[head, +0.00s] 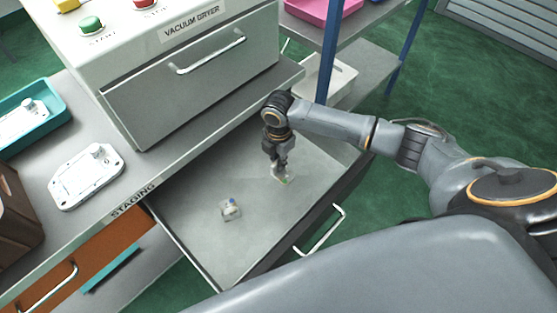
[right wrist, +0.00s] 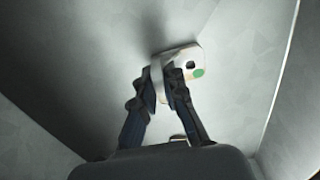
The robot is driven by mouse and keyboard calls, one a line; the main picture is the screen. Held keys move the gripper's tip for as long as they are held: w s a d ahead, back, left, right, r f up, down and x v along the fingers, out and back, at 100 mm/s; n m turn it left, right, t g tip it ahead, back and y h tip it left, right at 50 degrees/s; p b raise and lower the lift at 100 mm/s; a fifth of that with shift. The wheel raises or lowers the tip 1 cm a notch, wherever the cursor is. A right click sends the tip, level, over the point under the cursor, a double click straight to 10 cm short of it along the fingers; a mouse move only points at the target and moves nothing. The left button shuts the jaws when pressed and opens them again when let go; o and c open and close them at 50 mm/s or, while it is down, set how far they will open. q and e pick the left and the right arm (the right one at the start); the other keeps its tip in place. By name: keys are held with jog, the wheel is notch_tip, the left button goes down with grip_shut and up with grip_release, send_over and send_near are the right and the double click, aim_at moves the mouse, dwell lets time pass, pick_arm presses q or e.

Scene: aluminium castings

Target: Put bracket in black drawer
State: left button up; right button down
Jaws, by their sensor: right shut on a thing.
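The black drawer (head: 262,235) is pulled open below the staging counter; its inside looks grey. My right gripper (head: 278,165) points down inside it, toward the back right. It is shut on a small pale metal bracket with a green dot (head: 283,178). In the right wrist view my right gripper (right wrist: 164,90) holds the bracket (right wrist: 189,66) at its fingertips; a dark hole and the green dot show. The bracket is at or just above the drawer floor; I cannot tell if it touches. My left gripper is not in view.
A similar small part with a blue dot (head: 231,209) lies in the drawer. A white plate-shaped casting (head: 87,178) and a teal tray (head: 52,124) are on the counter. The vacuum dryer (head: 190,95) stands behind. An orange drawer (head: 70,260) is at lower left.

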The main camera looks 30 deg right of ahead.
jog(key=c, duration=1.4)
grip_release()
notch_tip(320, 180, up, 12)
jog(key=shift+r+p, duration=0.1)
jog(key=shift+p, duration=0.4)
